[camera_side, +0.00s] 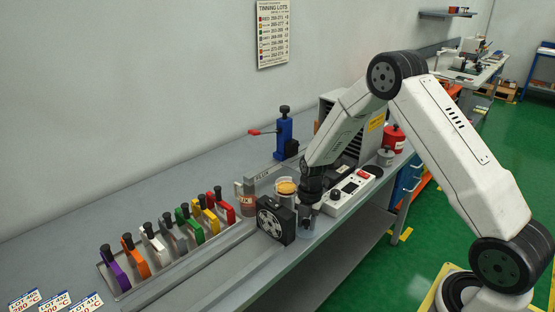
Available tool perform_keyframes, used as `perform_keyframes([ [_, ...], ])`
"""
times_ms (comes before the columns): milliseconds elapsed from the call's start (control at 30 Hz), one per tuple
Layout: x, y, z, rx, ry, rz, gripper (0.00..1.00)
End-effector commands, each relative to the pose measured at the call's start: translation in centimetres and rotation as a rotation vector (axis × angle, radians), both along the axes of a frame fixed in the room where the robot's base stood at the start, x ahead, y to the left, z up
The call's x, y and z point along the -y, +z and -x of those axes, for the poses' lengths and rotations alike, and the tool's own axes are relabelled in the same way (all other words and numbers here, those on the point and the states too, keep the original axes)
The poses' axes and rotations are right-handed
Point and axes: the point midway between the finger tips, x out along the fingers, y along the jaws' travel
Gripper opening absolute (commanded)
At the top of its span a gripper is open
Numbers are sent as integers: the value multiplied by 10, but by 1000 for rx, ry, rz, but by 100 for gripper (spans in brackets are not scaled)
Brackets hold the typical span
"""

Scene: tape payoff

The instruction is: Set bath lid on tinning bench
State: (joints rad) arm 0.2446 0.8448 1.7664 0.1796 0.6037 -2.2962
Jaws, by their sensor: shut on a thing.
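My gripper (309,202) points down over the front part of the grey tinning bench (205,281), just right of a black box with a round fan-like face (271,219). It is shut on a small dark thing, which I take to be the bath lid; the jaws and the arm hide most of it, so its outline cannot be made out.
A rack of several coloured-handled tools (167,240) lies left. An orange-topped jar (286,187) and a brown-filled jar (246,198) stand near the gripper. A white control box (349,192) is close right. A blue press (285,136) stands behind. The left rear bench is clear.

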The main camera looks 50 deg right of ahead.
Motion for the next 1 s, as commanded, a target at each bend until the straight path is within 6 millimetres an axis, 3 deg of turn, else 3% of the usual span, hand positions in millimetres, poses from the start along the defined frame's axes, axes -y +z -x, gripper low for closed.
perform_keyframes([
  [667, 0, -6, 0, 1, 0, 0, 0],
  [700, 0, -5, 0, 1, 0, 1, 48],
  [800, 0, -5, 0, 1, 0, 0, 77],
  [1000, 0, -5, 0, 0, 0, 0, 77],
])
